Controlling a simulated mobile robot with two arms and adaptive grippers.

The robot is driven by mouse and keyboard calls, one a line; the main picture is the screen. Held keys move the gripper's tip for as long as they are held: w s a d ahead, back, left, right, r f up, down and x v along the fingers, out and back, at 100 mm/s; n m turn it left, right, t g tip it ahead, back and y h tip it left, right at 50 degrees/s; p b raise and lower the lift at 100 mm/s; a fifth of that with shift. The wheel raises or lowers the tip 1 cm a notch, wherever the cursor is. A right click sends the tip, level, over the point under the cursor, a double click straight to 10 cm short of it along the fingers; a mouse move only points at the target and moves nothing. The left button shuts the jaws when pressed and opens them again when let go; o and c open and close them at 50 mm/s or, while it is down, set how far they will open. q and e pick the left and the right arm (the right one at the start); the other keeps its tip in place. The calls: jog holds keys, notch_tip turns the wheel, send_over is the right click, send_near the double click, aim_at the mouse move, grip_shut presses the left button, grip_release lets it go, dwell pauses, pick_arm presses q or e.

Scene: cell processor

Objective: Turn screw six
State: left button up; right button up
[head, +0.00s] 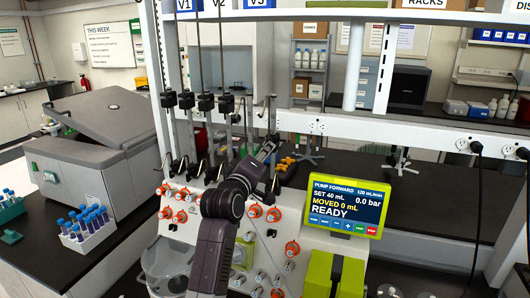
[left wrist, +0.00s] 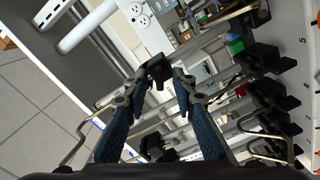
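A row of black clamps (head: 206,102) on metal rods stands along the front of the white rack, with thin metal screw handles. In the left wrist view, several black clamps (left wrist: 262,60) show at the right, near small printed numbers. My left gripper (head: 266,151) is raised at the right end of this row, its arm coming up from the bottom middle. In the left wrist view my left gripper (left wrist: 158,84) has its two fingers apart, with a small black part (left wrist: 158,70) between or just beyond the tips. I cannot tell whether they touch it, or which screw it is. My right gripper is not in view.
A panel with orange knobs (head: 180,216) lies below the clamps. A yellow-green pump display (head: 346,207) reading READY stands at the right. A grey machine (head: 90,150) and tube racks (head: 88,234) are on the left bench. A white rail (head: 335,125) runs behind.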

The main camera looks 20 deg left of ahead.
pick_arm(q)
grip_shut()
jog(key=shift+m, duration=0.3)
jog(key=m, duration=1.1)
dwell(0.4)
jog(key=shift+m, duration=0.3)
dwell(0.3)
grip_release()
jog(key=s, duration=1.2)
jog(key=shift+a, duration=0.25)
